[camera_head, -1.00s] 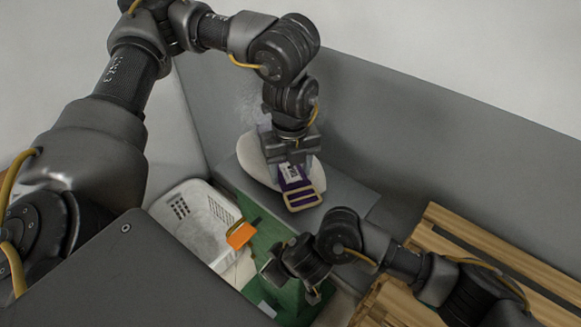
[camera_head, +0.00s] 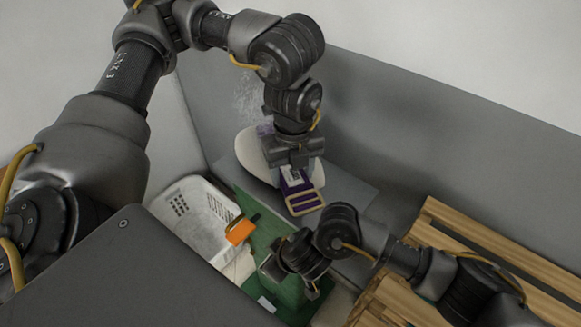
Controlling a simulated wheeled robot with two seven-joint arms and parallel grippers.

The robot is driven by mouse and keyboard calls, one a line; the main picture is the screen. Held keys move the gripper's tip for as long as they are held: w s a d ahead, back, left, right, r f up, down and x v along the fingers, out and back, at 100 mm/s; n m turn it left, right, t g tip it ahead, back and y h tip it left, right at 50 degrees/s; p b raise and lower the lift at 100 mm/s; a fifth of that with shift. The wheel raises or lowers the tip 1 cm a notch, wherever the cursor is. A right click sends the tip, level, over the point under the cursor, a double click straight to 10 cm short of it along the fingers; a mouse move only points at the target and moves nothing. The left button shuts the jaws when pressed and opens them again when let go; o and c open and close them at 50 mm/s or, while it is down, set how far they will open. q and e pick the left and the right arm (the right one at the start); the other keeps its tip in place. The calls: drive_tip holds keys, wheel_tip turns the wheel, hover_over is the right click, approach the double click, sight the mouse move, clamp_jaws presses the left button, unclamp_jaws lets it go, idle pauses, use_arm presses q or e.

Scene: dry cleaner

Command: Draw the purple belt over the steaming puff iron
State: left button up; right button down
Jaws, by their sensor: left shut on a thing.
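The purple belt (camera_head: 291,182) has a tan rectangular buckle (camera_head: 306,202) at its near end and a white label with dark print. My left gripper (camera_head: 292,166) is shut on the belt, directly above the white rounded puff iron (camera_head: 252,153). Steam rises at the puff iron's back left. The gripper hides much of the iron and the belt's far part; I cannot tell whether the belt touches the iron. My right gripper (camera_head: 287,280) is at lower centre over the green surface; its fingers are mostly hidden.
A white perforated basket (camera_head: 183,212) stands left of the green surface (camera_head: 262,233). An orange tag (camera_head: 240,231) lies by the basket's right rim. Wooden slats (camera_head: 480,250) are at the right. A grey wall panel (camera_head: 430,140) closes off the back.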

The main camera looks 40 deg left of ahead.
use_arm(q)
drive_tip(key=shift+s+d, duration=0.35)
drive_tip(key=shift+d, duration=0.05)
drive_tip(key=shift+a, duration=0.1)
drive_tip(key=shift+w+a, duration=0.9)
drive_tip(key=shift+a, duration=0.3)
drive_tip(key=shift+w+a, duration=0.85)
drive_tip(key=shift+a, duration=0.35)
drive_tip(key=shift+d, duration=0.1)
drive_tip(key=shift+s+d, duration=0.55)
drive_tip(key=shift+d, duration=0.25)
drive_tip(key=shift+s+d, duration=0.6)
drive_tip(key=shift+d, duration=0.2)
drive_tip(key=shift+s+d, duration=0.55)
drive_tip(key=shift+d, duration=0.25)
drive_tip(key=shift+a, duration=0.1)
